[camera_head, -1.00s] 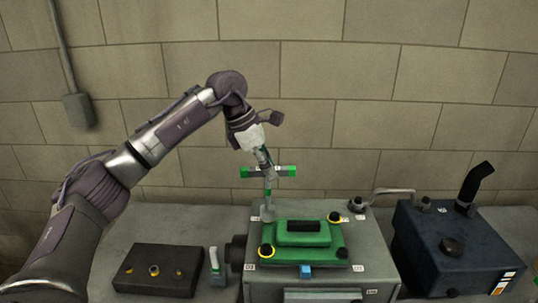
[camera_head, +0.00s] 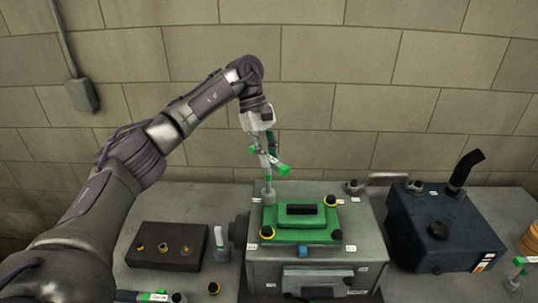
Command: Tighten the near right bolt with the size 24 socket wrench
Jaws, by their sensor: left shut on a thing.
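My left gripper (camera_head: 264,144) is shut on a T-handled socket wrench (camera_head: 267,180) with green handle ends, above the engine block. The wrench stands roughly upright, its socket end at the far left corner of the green cover (camera_head: 285,236). The bolt there is hidden by the socket. The near right bolt (camera_head: 336,234) is a dark head at the cover's near right corner, with no tool on it. The size marking on the wrench cannot be read. My right gripper is out of view.
A dark block with several fittings (camera_head: 165,246) and an upright green-marked tool (camera_head: 220,243) stand left of the grey engine block (camera_head: 370,220). A dark blue tank (camera_head: 440,230) stands to the right. Another green-marked tool (camera_head: 518,272) is at the right edge.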

